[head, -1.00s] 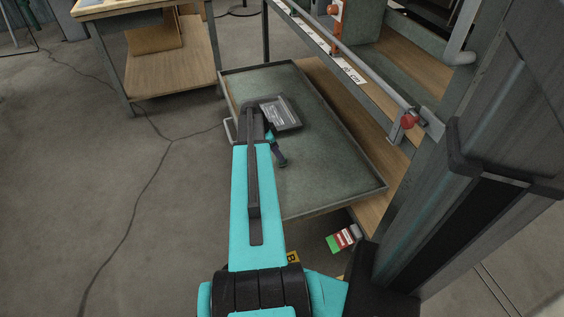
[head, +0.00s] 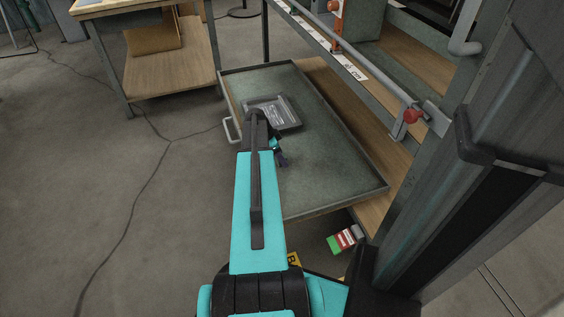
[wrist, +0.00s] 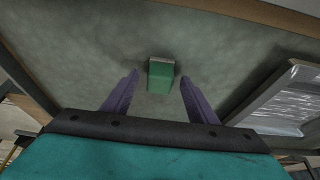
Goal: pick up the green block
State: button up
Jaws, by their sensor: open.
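The green block (wrist: 160,76) lies on a grey-green surface in the wrist view, near the top middle. My gripper (wrist: 159,79) is open, with one purple finger on each side of the picture. The block appears beyond and between the fingertips, with a gap on either side and nothing held. In the head view my gripper (head: 279,153) is small and partly hidden by my arm over the pulled-out grey shelf (head: 325,145). I cannot make out the block in the head view.
A shallow grey tray with a clear cover (head: 285,110) lies on the shelf; it also shows at right in the wrist view (wrist: 285,100). The shelf has a raised rim. A rail with a red knob (head: 411,116) stands above its right side. A small red-green box (head: 345,240) is below.

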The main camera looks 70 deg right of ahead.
jog(key=shift+s+d+f, duration=0.15)
jog(key=shift+f, duration=0.3)
jog(key=c, duration=1.2)
jog(key=shift+o, duration=0.2)
jog(key=shift+r, duration=0.1)
notch_tip(320, 180, up, 10)
jog(key=p, duration=0.3)
